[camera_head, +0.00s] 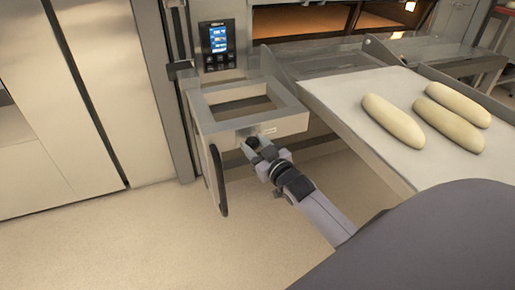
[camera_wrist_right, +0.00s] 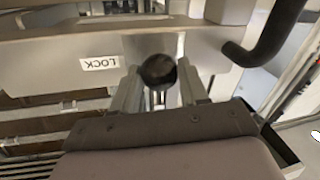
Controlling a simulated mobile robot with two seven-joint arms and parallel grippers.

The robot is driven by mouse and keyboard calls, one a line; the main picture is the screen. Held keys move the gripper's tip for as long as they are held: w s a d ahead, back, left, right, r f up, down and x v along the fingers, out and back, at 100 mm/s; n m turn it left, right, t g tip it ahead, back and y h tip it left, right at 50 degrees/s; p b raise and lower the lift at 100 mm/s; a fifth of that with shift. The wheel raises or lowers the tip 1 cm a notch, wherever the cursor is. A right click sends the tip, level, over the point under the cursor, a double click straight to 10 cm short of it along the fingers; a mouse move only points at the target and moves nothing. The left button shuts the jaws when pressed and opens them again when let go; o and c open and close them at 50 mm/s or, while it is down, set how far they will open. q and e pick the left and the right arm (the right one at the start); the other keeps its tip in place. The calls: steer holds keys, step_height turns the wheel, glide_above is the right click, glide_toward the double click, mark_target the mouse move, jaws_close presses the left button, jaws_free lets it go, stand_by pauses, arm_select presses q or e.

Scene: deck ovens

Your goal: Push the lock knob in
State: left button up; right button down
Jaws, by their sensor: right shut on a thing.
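The lock knob (camera_wrist_right: 159,71) is a black ball on the front of a grey metal frame (camera_wrist_right: 200,42), beside a white label reading LOCK (camera_wrist_right: 100,63). In the right wrist view it sits between the two fingers of my right gripper (camera_wrist_right: 160,88), which is shut on it. In the head view my right gripper (camera_head: 262,150) is at the front bar of the square frame (camera_head: 285,124), and the knob is mostly hidden by the fingers. My left gripper does not show.
A loading board (camera_head: 345,95) with three pale dough loaves (camera_head: 392,120) is to the right. A black handle (camera_head: 218,180) hangs at the frame's left side. A control panel (camera_head: 217,45) is on the oven behind. The floor at the front left is clear.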

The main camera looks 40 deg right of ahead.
mark_target(256, 146)
steer(key=shift+w+d+r, duration=0.1)
steer(key=shift+r, duration=0.1)
steer(key=c, duration=0.6)
jaws_free()
steer(key=shift+w+f, duration=0.15)
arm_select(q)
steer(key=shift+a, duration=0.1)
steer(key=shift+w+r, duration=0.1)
arm_select(e)
steer(key=shift+s, duration=0.4)
steer(key=s+p, duration=0.1)
steer(key=s, duration=0.4)
steer(key=shift+s+p, duration=0.15)
steer(key=shift+p, duration=0.25)
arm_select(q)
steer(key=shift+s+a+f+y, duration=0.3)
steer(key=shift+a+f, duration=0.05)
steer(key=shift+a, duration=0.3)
arm_select(e)
steer(key=shift+s+a, duration=0.2)
steer(key=shift+s, duration=0.35)
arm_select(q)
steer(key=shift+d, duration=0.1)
